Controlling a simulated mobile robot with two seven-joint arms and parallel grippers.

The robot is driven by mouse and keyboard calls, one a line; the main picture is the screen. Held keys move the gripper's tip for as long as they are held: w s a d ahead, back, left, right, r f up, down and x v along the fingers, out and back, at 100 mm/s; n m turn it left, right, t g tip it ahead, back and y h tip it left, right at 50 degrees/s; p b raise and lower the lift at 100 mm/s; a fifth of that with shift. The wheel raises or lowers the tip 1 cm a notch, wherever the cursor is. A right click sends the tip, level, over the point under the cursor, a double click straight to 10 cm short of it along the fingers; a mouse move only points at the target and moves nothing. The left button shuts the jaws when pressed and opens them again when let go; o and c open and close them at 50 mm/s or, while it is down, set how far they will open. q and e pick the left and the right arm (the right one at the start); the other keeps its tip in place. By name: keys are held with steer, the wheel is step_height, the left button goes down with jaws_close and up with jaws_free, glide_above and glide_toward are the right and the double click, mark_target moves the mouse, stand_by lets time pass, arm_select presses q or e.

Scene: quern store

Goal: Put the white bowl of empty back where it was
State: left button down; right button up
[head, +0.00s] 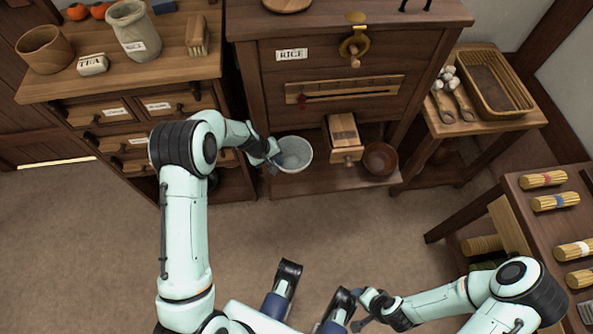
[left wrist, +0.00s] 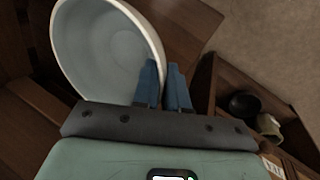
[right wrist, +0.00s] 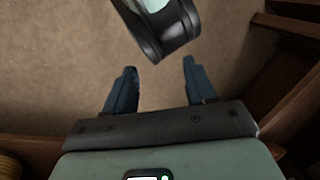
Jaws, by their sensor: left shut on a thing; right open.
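The white bowl (head: 294,155) is upright and looks empty, at the lower shelf of the rice cabinet, left of the small wooden drawer box. My left gripper (head: 272,163) is shut on its left rim. In the left wrist view the bowl (left wrist: 100,50) fills the upper left, with its rim between the blue fingers of the left gripper (left wrist: 165,88). I cannot tell whether the bowl touches the shelf. My right gripper (right wrist: 157,88) is open and empty, low over the floor near my base.
The rice cabinet (head: 420,50) has a wooden drawer box (head: 344,138) and a brown bowl (head: 380,158) on its lower shelf, right of the white bowl. A side table (head: 490,123) holds a wicker tray. A rack with bundles (head: 556,202) stands right. The middle floor is clear.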

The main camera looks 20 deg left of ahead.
arm_select(q)
steer(key=shift+w+a+f, duration=0.1)
steer(key=shift+w+f, duration=0.1)
steer(key=shift+f, duration=0.2)
step_height(320, 180, down, 5)
steer(key=shift+s+f+b, duration=0.15)
steer(key=shift+b, duration=0.7)
step_height(320, 180, down, 4)
steer(key=shift+r+b, duration=0.1)
steer(key=shift+b, duration=0.4)
arm_select(e)
steer(key=shift+t+h, duration=0.4)
steer(key=shift+t, duration=0.3)
steer(key=w+f, duration=0.1)
steer(key=w+d+f, duration=0.1)
steer(key=w, duration=0.1)
steer(key=w+d+f, duration=0.1)
steer(key=shift+w+d+f, duration=0.1)
steer(key=shift+w+f, duration=0.05)
steer(key=shift+w, duration=0.05)
arm_select(q)
steer(key=c, duration=1.2)
jaws_free()
steer(key=shift+o, duration=0.2)
arm_select(e)
steer(key=shift+w+f, duration=0.1)
steer(key=shift+w, duration=0.05)
